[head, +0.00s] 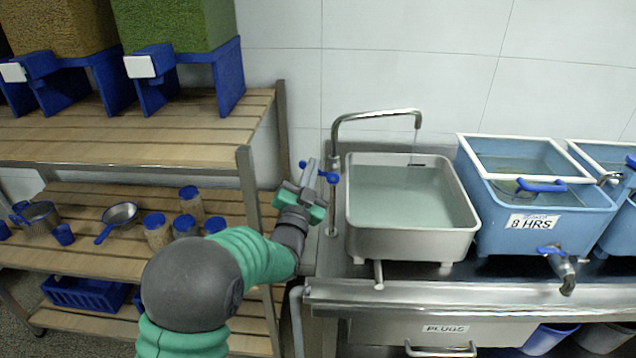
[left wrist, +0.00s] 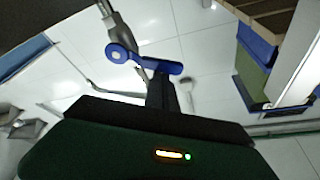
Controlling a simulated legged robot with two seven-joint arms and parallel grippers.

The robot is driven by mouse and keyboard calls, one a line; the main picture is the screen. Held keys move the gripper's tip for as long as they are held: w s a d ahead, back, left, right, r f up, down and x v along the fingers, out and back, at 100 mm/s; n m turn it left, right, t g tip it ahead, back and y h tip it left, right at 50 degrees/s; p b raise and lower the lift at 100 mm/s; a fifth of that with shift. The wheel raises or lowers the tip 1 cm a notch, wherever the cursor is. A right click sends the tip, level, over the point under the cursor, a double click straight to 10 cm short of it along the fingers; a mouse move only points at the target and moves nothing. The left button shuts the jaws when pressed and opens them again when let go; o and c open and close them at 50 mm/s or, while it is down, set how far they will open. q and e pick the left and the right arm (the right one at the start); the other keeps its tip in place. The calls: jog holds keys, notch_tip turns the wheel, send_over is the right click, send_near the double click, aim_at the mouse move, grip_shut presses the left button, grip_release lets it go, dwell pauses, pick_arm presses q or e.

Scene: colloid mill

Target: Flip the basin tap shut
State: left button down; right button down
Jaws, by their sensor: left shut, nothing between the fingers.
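The basin tap (head: 375,113) is a chrome pipe that rises left of the basin and bends over it. A thin stream appears to fall from its spout into the steel basin (head: 430,237), which holds water. The tap's blue lever (head: 332,178) is at the upright pipe; a blue lever also shows large in the left wrist view (left wrist: 140,59). My left gripper (head: 311,172) is shut and empty, right beside the lever, with its fingers partly overlapping it in the head view. In the left wrist view its dark finger (left wrist: 163,95) reaches up to the lever; I cannot tell whether they touch. My right gripper is out of view.
A blue tank (head: 490,215) marked 8 HRS, with its own blue-handled tap (head: 560,265), stands right of the basin. A wooden shelf (head: 80,195) with jars and pans is close on the left of my arm. A drawer (head: 400,335) is below the counter.

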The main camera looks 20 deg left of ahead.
pick_arm(q)
jog(key=shift+s+a+f+n+y+b, duration=0.1)
jog(key=shift+a+f+n+y+b, duration=0.15)
jog(key=shift+f+n+y+b, duration=0.75)
jog(key=shift+s+a+f+n+y+b, duration=0.15)
jog(key=shift+a+n+y+b, duration=0.15)
jog(key=shift+n+b, duration=1.3)
jog(key=shift+a+f+n+y+b, duration=0.25)
jog(key=shift+f+n+y+b, duration=0.55)
jog(key=shift+n, duration=0.8)
jog(key=shift+r, duration=0.15)
jog(key=r, duration=0.1)
jog(key=r+p, duration=0.2)
jog(key=r, duration=0.1)
jog(key=shift+w+a+r, duration=0.1)
jog(key=shift+w+a, duration=0.15)
jog(key=shift+w, duration=0.05)
jog(key=v, duration=1)
jog(key=shift+s+d+r, duration=0.15)
jog(key=shift+s+d, duration=0.1)
jog(key=shift+d, duration=0.1)
jog(key=shift+a, duration=0.1)
